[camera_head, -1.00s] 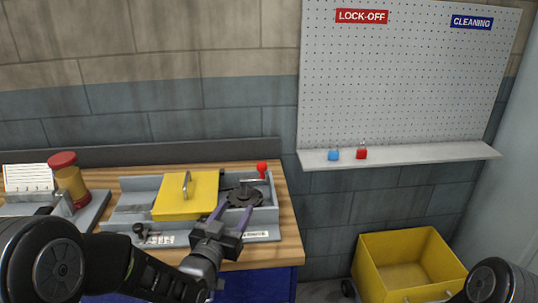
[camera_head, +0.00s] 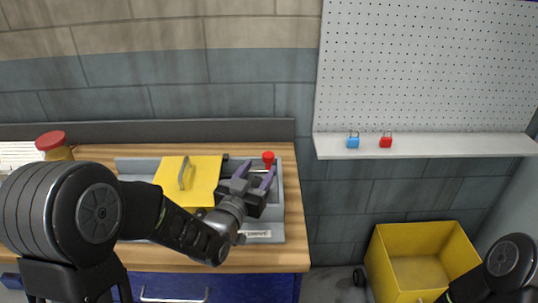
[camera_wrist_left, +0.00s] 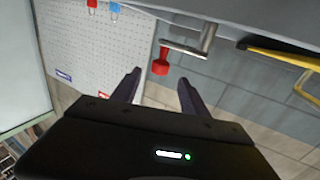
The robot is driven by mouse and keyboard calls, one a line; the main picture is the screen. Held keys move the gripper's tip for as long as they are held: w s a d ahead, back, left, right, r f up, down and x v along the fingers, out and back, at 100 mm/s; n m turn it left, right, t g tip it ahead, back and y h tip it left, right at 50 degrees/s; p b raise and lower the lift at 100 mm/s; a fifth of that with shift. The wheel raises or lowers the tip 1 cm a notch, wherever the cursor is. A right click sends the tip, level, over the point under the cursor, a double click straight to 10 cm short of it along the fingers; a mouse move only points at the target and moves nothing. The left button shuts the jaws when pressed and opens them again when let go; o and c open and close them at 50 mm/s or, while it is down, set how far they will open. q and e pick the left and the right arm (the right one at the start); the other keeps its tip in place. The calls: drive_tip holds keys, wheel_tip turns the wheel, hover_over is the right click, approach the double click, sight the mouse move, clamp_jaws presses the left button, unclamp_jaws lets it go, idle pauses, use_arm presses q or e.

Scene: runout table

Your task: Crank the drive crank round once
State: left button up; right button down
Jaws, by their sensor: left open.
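The drive crank shows as a red knob (camera_head: 268,158) at the back right of the grey machine tray (camera_head: 277,205). In the left wrist view the red knob (camera_wrist_left: 160,65) sits on the end of a grey crank arm (camera_wrist_left: 183,48) on a metal shaft. My left gripper (camera_head: 255,172) is open, its purple-grey fingers pointing at the knob just in front of it. In the left wrist view the knob appears between the fingertips (camera_wrist_left: 158,78), apparently a little beyond them; contact is not clear. In the head view the gripper hides the crank arm and hub. My right gripper is out of view.
A yellow guard cover (camera_head: 205,176) with a metal handle lies just left of my left gripper. A red-topped post (camera_head: 50,140) stands at the far left. A shelf (camera_head: 425,145) holds blue and red padlocks. A yellow bin (camera_head: 415,248) stands right of the bench.

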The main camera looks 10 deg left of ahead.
sight(266, 160)
use_arm(q)
drive_tip(key=w, duration=0.2)
drive_tip(key=w+p, duration=0.1)
drive_tip(key=w, duration=0.1)
drive_tip(key=w+d, duration=0.1)
drive_tip(key=w, duration=0.2)
drive_tip(key=shift+w+p, duration=0.1)
drive_tip(key=shift+p, duration=0.25)
clamp_jaws()
idle(1.1)
